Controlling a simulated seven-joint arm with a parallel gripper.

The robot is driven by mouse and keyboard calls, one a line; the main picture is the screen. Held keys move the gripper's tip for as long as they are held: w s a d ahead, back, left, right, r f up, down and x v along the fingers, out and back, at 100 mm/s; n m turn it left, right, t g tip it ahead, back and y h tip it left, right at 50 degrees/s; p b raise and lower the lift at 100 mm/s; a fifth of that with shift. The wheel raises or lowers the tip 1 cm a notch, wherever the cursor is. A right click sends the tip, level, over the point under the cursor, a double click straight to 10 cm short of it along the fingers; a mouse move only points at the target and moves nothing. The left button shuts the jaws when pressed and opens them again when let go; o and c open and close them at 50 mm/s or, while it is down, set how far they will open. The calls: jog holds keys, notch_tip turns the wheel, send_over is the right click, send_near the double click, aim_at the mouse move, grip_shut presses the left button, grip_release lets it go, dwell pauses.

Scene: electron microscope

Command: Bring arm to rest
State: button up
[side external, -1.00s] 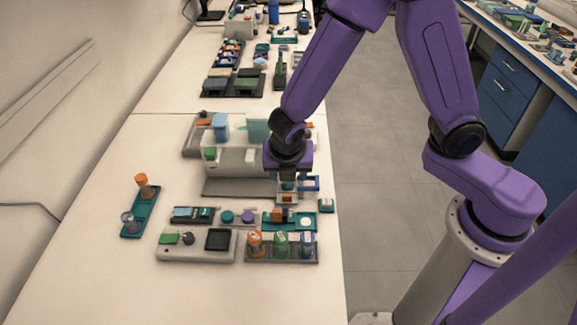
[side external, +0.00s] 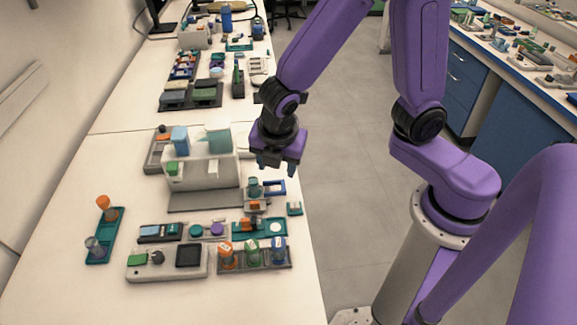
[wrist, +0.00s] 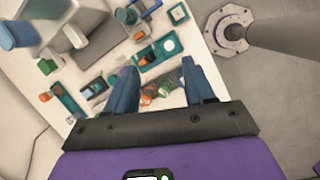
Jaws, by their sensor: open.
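My gripper (side external: 277,168) is raised above the bench, over the right side of the white microscope-like instrument (side external: 203,166). Its fingers point down and are apart, with nothing between them. In the wrist view my gripper (wrist: 163,82) shows two separated blue-grey fingers with bench items seen far below. A small teal-topped piece (side external: 254,186) stands on a small stand beside the instrument, below my gripper and clear of it.
A teal tray with an orange-capped vial (side external: 104,204) lies at left. A rack of orange, green and blue capped jars (side external: 252,256) and a grey control panel (side external: 167,262) are in front. More equipment (side external: 190,95) stands behind. The floor (side external: 352,200) is right of the bench.

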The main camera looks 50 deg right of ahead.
jog(key=s+d+r+m+g+y, duration=0.1)
jog(key=s+d+r+m, duration=0.2)
jog(key=s, duration=0.5)
jog(key=s+d+r+m+g+y, duration=0.1)
jog(key=s+d+r+m+y, duration=0.1)
jog(key=s+d+m, duration=0.3)
jog(key=s+r+m, duration=0.1)
jog(key=s+m, duration=0.1)
jog(key=s, duration=0.1)
jog(key=shift+s, duration=0.25)
